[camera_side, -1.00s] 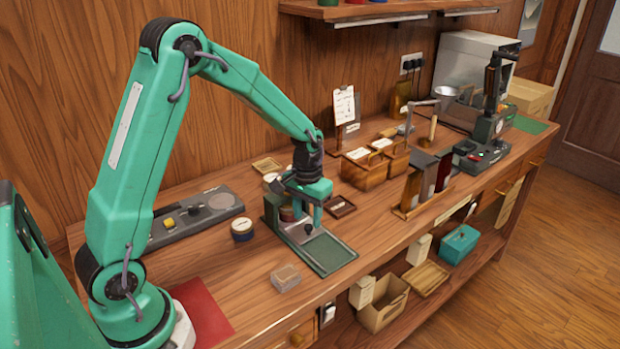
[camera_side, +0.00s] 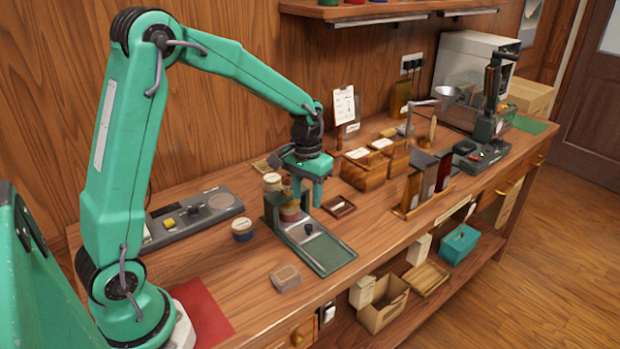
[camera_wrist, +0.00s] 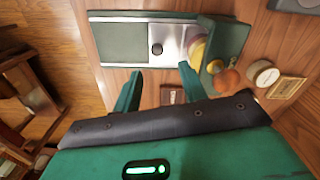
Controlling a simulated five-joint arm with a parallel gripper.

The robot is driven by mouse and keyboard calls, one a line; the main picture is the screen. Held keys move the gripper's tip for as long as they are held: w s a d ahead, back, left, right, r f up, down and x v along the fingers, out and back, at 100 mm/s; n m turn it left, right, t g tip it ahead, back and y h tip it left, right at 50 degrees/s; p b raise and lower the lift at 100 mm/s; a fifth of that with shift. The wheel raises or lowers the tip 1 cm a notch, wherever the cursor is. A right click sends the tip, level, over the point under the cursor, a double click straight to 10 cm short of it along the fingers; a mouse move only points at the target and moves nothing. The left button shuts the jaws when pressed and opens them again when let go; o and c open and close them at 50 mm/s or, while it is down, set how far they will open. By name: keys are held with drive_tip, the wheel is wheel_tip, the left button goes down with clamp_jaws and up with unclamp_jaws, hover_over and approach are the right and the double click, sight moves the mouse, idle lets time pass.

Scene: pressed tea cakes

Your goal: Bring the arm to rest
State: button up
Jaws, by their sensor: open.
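My gripper (camera_side: 308,194) is open and empty. It hangs above the green stand (camera_side: 334,256) with its metal plate and green mat. In the wrist view the two green fingers of my gripper (camera_wrist: 160,80) are spread apart, with a black knob (camera_wrist: 156,48) on the metal plate beyond them. The knob also shows in the side view (camera_side: 308,229), below the fingers and apart from them. Round red and yellow pieces (camera_side: 290,212) sit at the stand's upright part, partly hidden. My arm is bent and raised over the bench.
A blue-banded tin (camera_side: 242,229), a small clear block (camera_side: 285,278) and a grey panel (camera_side: 190,219) lie near the stand. Wooden boxes (camera_side: 364,172) and a rack of upright packets (camera_side: 424,190) stand to the right. The bench's front strip is mostly clear.

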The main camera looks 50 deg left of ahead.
drive_tip(key=s+d+r+m+t, duration=0.1)
drive_tip(key=s+d+r+t, duration=0.1)
drive_tip(key=s+r, duration=0.4)
drive_tip(key=s+d+r+m+t, duration=0.2)
drive_tip(key=s+r, duration=0.5)
drive_tip(key=s, duration=0.7)
drive_tip(key=shift+d+r+t, duration=0.3)
drive_tip(key=shift+d+t, duration=0.5)
drive_tip(key=shift+d, duration=0.25)
